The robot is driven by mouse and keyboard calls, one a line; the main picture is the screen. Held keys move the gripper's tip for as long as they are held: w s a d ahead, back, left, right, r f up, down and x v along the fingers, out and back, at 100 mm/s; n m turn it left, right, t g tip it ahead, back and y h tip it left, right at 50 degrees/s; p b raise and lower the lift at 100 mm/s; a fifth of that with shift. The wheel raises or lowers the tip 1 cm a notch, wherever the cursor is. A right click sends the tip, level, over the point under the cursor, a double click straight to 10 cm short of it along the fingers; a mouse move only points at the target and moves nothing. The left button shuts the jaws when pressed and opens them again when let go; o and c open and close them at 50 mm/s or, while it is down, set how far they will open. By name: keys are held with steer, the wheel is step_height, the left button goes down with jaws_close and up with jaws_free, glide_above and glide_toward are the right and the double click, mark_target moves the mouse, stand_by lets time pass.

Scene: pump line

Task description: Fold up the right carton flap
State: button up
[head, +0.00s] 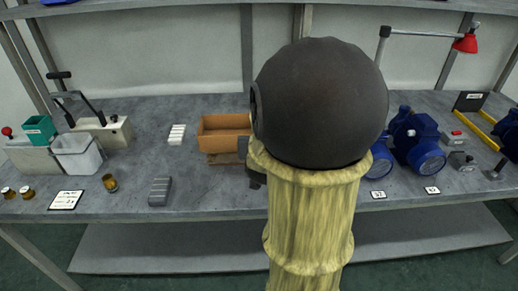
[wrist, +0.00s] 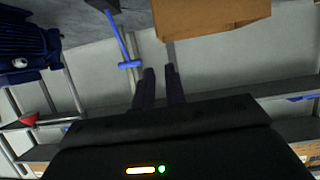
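The open brown carton (head: 222,144) sits on a wooden pallet on the grey bench, left of my arm in the head view. Its right end is next to my arm, and I cannot make out the right flap there. In the wrist view part of the carton (wrist: 205,18) shows at the top, above and right of the fingertips. My gripper (wrist: 160,72) has its two dark fingers a little apart with nothing between them, and they look clear of the carton. In the head view the fingers are mostly hidden behind my arm.
White blocks (head: 177,134) lie left of the carton, with a grey part (head: 160,191) nearer the front. Blue pumps (head: 415,140) stand right of my arm. A lever press (head: 95,125) and bins stand at left. Bare bench lies in front of the carton.

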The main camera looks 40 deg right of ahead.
steer(key=shift+s+a+r+b, duration=0.1)
steer(key=shift+s+a+b, duration=0.3)
steer(key=shift+b, duration=0.35)
stand_by(0.4)
steer(key=s+a+f+n+g+y, duration=0.3)
steer(key=s+a+f+g+y, duration=0.15)
steer(key=a+f, duration=0.4)
steer(key=s+a+f+n+g+y, duration=0.3)
steer(key=s+a+f+g, duration=0.15)
steer(key=a, duration=0.75)
steer(key=w+p+v, duration=0.2)
steer(key=p+v, duration=1.5)
steer(key=p, duration=0.1)
steer(key=shift+a+r, duration=0.15)
steer(key=shift+r, duration=0.2)
